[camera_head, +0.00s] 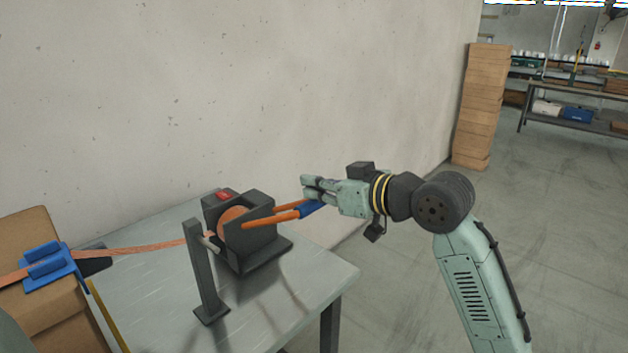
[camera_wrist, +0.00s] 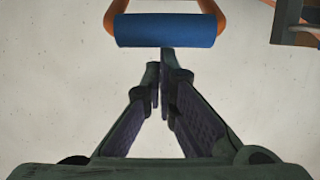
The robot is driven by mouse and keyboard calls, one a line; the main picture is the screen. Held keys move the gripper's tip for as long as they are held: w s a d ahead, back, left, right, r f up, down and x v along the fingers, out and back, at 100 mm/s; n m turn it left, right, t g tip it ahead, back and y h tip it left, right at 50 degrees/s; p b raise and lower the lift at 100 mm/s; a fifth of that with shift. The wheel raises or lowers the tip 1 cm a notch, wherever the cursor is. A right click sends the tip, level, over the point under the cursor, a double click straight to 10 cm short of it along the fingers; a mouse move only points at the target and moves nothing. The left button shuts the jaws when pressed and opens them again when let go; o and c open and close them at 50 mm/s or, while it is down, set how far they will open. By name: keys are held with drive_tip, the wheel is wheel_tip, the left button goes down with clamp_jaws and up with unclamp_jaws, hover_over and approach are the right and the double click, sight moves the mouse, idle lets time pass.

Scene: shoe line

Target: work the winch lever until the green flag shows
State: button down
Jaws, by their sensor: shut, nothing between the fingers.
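The winch (camera_head: 262,246) is a dark grey block with an orange drum, standing on a grey table. A red flag (camera_head: 222,196) shows on its top; no green is visible there. Its orange lever (camera_head: 262,219) reaches out to the right, roughly level, and ends in a blue grip (camera_head: 312,208). My gripper (camera_head: 307,186) is shut and empty, close by the blue grip in the head view. In the wrist view the blue grip (camera_wrist: 170,30) lies just beyond the fingertips (camera_wrist: 159,75), not between them. Whether they touch it I cannot tell.
An orange strap (camera_head: 140,249) runs from the winch past an upright post (camera_head: 205,272) to a blue piece (camera_head: 48,266) on a cardboard box (camera_head: 50,305). The wall stands behind the table (camera_head: 310,285). Stacked boxes (camera_head: 480,105) stand farther back; floor is clear at right.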

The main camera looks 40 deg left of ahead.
drive_tip(key=d+f+y+b, duration=0.2)
drive_tip(key=f+b, duration=0.4)
drive_tip(key=b, duration=0.4)
drive_tip(key=d+f+y+b, duration=0.3)
drive_tip(key=f+b, duration=0.3)
drive_tip(key=b, duration=0.5)
drive_tip(key=shift+s+d+f+y, duration=0.15)
drive_tip(key=shift+s+f+y, duration=0.2)
drive_tip(key=shift+y, duration=0.55)
